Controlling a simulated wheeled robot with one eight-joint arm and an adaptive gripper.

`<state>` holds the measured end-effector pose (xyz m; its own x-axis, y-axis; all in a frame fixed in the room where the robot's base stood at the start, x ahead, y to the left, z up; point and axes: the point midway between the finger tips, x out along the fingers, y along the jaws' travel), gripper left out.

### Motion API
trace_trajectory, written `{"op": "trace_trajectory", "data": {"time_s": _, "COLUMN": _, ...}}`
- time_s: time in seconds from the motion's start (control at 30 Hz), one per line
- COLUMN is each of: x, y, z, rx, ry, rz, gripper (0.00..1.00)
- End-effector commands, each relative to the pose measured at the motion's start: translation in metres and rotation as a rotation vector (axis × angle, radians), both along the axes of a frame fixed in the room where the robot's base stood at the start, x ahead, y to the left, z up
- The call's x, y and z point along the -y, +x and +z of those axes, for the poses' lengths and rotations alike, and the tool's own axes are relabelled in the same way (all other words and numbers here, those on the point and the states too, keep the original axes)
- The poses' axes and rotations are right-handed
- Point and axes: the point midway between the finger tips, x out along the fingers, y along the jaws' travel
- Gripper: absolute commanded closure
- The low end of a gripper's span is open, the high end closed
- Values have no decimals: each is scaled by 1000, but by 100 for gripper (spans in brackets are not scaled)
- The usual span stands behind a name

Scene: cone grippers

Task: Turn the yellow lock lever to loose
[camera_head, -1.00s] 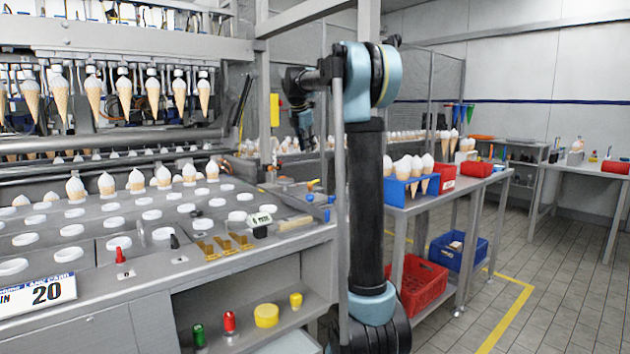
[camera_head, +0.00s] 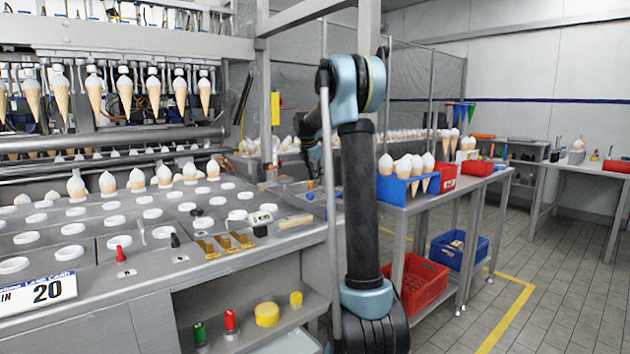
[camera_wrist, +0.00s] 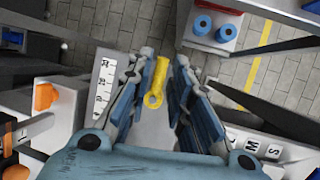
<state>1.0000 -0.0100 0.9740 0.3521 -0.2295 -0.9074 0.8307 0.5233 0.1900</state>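The yellow lever (camera_wrist: 157,84), with a ring-shaped near end, shows in the wrist view on a pale grey surface. My gripper (camera_wrist: 160,72) is open, with its blue-grey fingers on either side of the lever. Gaps show between the lever and both fingers; how far the lever lies below the fingertips I cannot tell. The loose mark cannot be read.
A white marked strip (camera_wrist: 103,86) lies left of my gripper, and lettered white blocks (camera_wrist: 262,147) lie at right. An orange knob (camera_wrist: 46,97) stands at left. A blue rack of cones (camera_head: 408,185) is on the table to the right of my arm. A grey post (camera_head: 331,220) stands close to my arm.

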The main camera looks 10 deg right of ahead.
Motion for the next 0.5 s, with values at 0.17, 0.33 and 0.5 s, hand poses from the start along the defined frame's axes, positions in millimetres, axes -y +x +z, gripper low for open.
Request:
{"op": "trace_trajectory", "data": {"time_s": 0.17, "x": 2, "y": 3, "z": -9, "rx": 0, "ry": 0, "rz": 0, "gripper": 80}}
{"op": "trace_trajectory", "data": {"time_s": 0.33, "x": 3, "y": 3, "z": -10, "rx": 0, "ry": 0, "rz": 0, "gripper": 80}}
{"op": "trace_trajectory", "data": {"time_s": 0.5, "x": 2, "y": 3, "z": -9, "rx": 0, "ry": 0, "rz": 0, "gripper": 94}}
